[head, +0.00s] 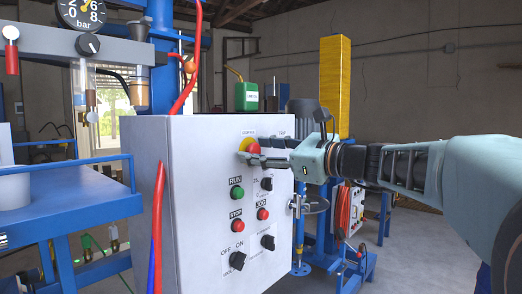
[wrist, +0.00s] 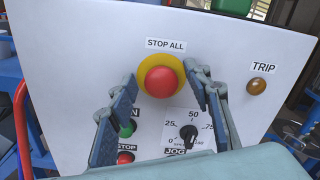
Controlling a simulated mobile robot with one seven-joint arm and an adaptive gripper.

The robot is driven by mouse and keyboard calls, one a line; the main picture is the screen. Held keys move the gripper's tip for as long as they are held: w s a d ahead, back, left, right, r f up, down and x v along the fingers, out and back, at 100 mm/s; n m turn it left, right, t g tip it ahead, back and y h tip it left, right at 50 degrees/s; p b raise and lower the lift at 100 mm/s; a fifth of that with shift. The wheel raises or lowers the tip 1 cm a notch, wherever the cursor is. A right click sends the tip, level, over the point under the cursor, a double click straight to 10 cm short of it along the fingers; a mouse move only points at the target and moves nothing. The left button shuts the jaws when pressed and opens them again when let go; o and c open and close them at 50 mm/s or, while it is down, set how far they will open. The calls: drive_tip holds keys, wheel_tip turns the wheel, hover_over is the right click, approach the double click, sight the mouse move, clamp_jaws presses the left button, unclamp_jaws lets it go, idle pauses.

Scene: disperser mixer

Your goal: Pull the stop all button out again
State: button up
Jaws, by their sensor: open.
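The stop all button (wrist: 161,81) is a red mushroom head on a yellow ring, under a "STOP ALL" label in the wrist view. In the head view the button (head: 252,147) sits at the top of the grey control box's front, partly covered by my gripper. My gripper (wrist: 165,85) is open in the wrist view, with one blue-padded finger to the left of the button and one to the right. Both fingers look apart from the red head. In the head view my gripper (head: 272,153) reaches in from the right. I cannot tell how far the button stands out.
The control box (head: 188,180) also bears a green RUN button (head: 237,193), a red STOP button (head: 236,226), a JOG button (head: 263,214) and dials. An amber TRIP lamp (wrist: 257,86) is to the right. A red hose (head: 157,215) hangs along the box's left edge.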

clamp_jaws()
idle(0.4)
drive_tip(key=shift+s+d, duration=0.2)
drive_tip(key=shift+d, duration=0.1)
drive_tip(key=shift+s+d, duration=0.15)
drive_tip(key=shift+d, duration=0.05)
unclamp_jaws()
drive_tip(key=shift+s+d, duration=0.1)
